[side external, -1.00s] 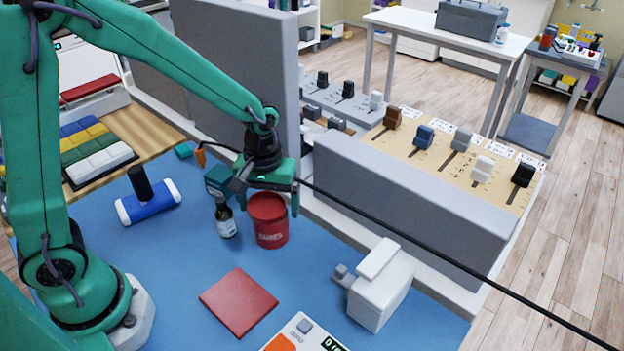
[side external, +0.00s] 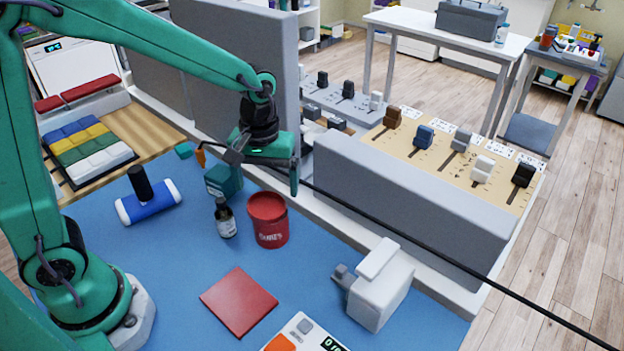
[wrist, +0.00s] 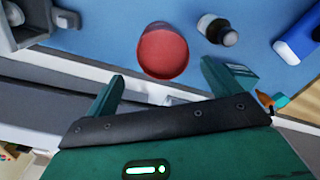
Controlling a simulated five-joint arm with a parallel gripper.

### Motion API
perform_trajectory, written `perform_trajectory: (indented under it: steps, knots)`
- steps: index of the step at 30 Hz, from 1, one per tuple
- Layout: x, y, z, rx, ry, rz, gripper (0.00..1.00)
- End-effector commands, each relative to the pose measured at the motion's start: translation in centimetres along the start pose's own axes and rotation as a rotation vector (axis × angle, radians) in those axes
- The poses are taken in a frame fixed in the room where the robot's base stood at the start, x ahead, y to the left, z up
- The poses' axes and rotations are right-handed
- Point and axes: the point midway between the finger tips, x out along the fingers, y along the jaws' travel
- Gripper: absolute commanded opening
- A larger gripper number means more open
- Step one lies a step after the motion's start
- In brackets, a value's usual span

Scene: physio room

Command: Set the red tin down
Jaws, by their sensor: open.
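The red tin (side external: 268,224) stands upright on the blue mat (side external: 180,270), to the right of a small dark bottle (side external: 225,218). My gripper (side external: 266,172) is above and behind the tin, with its fingers apart and nothing between them. In the wrist view the round top of the red tin (wrist: 162,51) lies beyond the open fingertips of my gripper (wrist: 160,85), clear of both.
A teal box (side external: 223,181) stands left of the gripper. A red square pad (side external: 238,301) lies in front of the tin, with a white device (side external: 380,285) to the right. A grey low wall (side external: 400,210) runs behind. A blue-and-white roller (side external: 149,202) lies left.

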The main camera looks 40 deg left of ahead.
Motion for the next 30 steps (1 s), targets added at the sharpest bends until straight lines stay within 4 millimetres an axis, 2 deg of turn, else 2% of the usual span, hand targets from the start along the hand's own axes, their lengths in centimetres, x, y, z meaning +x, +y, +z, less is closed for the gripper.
perform_trajectory:
  steps: [8, 14, 21, 30]
  knots:
    - [-0.6, -0.3, 0.1, 0.012, 0.01, 0.009, 0.89]
    - [-2.7, -1.7, 0.5, 0.067, 0.052, 0.042, 0.89]
    - [-6.2, -4.5, 1.8, 0.181, 0.142, 0.095, 0.89]
    - [-9.5, -8.2, 4.0, 0.333, 0.277, 0.136, 0.89]
